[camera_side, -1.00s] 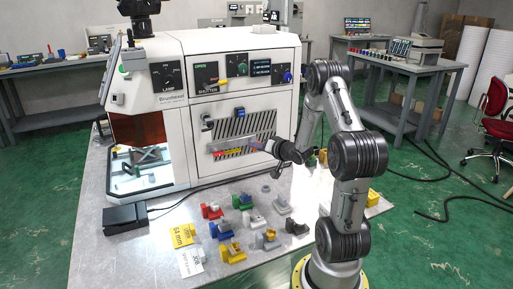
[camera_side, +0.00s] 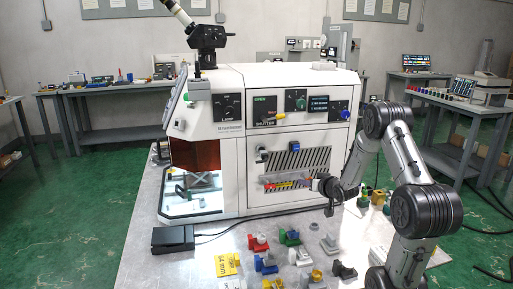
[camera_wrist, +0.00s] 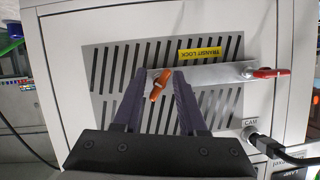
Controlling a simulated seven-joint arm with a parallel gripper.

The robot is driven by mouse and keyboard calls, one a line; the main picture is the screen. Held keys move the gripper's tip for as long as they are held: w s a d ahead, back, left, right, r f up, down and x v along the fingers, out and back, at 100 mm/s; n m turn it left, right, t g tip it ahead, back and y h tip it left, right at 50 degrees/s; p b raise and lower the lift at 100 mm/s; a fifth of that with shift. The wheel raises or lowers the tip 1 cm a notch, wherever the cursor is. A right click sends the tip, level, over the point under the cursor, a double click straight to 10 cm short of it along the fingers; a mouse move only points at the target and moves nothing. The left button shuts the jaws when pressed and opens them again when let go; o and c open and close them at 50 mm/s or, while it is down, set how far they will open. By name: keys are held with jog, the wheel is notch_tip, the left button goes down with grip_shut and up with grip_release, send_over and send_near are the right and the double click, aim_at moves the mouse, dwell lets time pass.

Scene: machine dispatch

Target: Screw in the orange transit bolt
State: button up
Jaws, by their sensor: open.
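The orange transit bolt (camera_wrist: 159,85), with a wing-shaped head, sits at the left end of a flat metal bar (camera_wrist: 205,74) across a slotted vent panel in the wrist view. My gripper (camera_wrist: 162,78) is open, its two dark purple fingers on either side of the bolt with gaps between. Whether the fingertips reach the bolt's depth, I cannot tell. A red-handled fastener (camera_wrist: 270,72) is at the bar's right end. A yellow TRANSIT LOCK label (camera_wrist: 200,54) is beside the bar.
The white machine (camera_side: 232,133) stands on a metal table (camera_side: 140,225). A cable plug (camera_wrist: 250,134) sticks out below the bar's right end in the wrist view. Several coloured blocks and fittings (camera_side: 290,237) lie in front of the machine. A black box (camera_side: 172,239) stands front left.

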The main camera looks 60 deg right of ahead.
jog(key=n+g+h, duration=0.1)
jog(key=n, duration=0.2)
jog(key=shift+g+h, duration=0.3)
jog(key=n+g+h, duration=0.1)
jog(key=n+h, duration=0.1)
jog(key=n, duration=0.2)
jog(key=n+g+h, duration=0.1)
jog(key=n+h, duration=0.1)
jog(key=n, duration=0.1)
jog(key=shift+f+n, duration=0.1)
jog(key=shift+n, duration=0.2)
jog(key=n+h, duration=0.2)
jog(key=n, duration=0.2)
jog(key=v, duration=1.3)
jog(key=w+a+r+t+y, duration=0.3)
jog(key=w+a+r+t, duration=0.1)
jog(key=r, duration=0.6)
jog(key=w+a+r+t+y, duration=0.4)
jog(key=w+a+r, duration=0.3)
jog(key=a+r, duration=0.2)
jog(key=shift+w+a+r+t, duration=0.2)
jog(key=shift+r+t, duration=0.3)
jog(key=shift+r, duration=0.65)
jog(key=shift+c, duration=0.2)
